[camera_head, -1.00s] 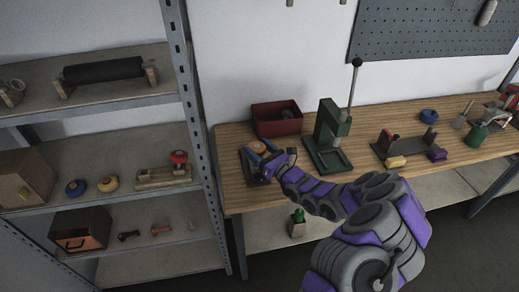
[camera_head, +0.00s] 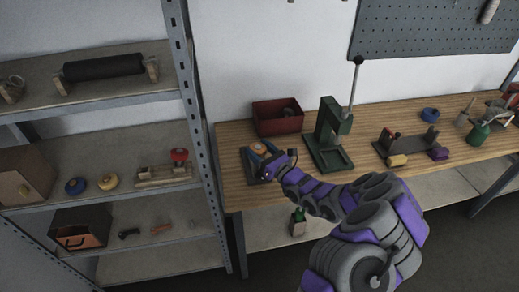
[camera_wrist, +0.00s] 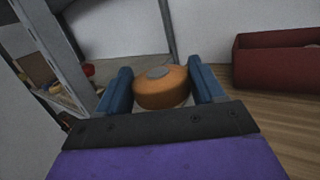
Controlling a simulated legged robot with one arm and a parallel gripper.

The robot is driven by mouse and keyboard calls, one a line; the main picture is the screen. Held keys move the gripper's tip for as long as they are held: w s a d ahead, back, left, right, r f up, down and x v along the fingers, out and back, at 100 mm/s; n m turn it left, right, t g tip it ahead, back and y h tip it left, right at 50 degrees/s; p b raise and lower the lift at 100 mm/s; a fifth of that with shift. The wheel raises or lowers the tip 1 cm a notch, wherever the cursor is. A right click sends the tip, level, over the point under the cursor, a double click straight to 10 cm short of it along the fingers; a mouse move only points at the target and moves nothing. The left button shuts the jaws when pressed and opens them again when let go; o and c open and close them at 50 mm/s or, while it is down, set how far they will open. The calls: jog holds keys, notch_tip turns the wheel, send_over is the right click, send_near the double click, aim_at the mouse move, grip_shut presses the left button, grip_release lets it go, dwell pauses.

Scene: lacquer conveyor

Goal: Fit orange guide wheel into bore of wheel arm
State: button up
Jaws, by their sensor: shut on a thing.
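The orange guide wheel (camera_wrist: 161,88) is between the two blue fingers of my gripper (camera_wrist: 163,90) in the wrist view, with a grey hub on its top face. In the head view the orange wheel (camera_head: 258,148) shows just past my gripper (camera_head: 266,160), over the left end of the workbench. My gripper is shut on the wheel. A dark flat plate or fixture (camera_head: 247,163) lies on the bench under my gripper. The wheel arm and its bore cannot be made out; my gripper and the wheel cover that spot.
A red bin (camera_head: 277,119) stands behind my gripper; it also shows in the wrist view (camera_wrist: 275,62). A green press (camera_head: 328,140) stands close on the right. A metal shelf post (camera_head: 192,110) is on the left. Bare wood (camera_head: 232,185) lies at the bench's front left.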

jog(key=shift+f+b, duration=0.65)
jog(key=shift+f, duration=0.65)
jog(key=o, duration=1.2)
jog(key=p+v, duration=0.4)
jog(key=v, duration=1.3)
jog(key=shift+d+f, duration=0.15)
jog(key=shift+f, duration=0.1)
jog(key=shift+s, duration=0.1)
